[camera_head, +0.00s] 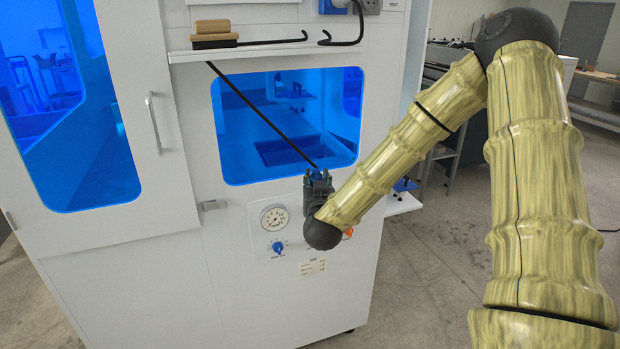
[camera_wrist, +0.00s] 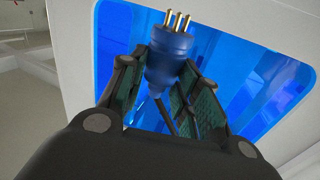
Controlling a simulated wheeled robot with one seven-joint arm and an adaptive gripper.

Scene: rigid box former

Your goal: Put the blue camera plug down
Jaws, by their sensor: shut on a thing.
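The blue camera plug (camera_wrist: 170,52) is a round blue connector with several brass pins pointing up in the wrist view. My gripper (camera_wrist: 168,85) is shut on its body, with a finger on each side. In the head view my gripper (camera_head: 318,184) is in front of the white machine, just below the lower edge of its blue window. A bit of blue, the plug, shows at its fingertips there; the rest is hidden by the fingers. A black cable (camera_head: 262,115) runs from near the gripper up to the left toward the shelf.
The white machine (camera_head: 230,235) has a narrow shelf (camera_head: 290,50) above the window, holding a wooden brush (camera_head: 212,32) and a black hooked rod or cable (camera_head: 285,41). A gauge (camera_head: 273,217) and a blue knob (camera_head: 278,247) sit close to my gripper. A small side shelf (camera_head: 404,203) is at right.

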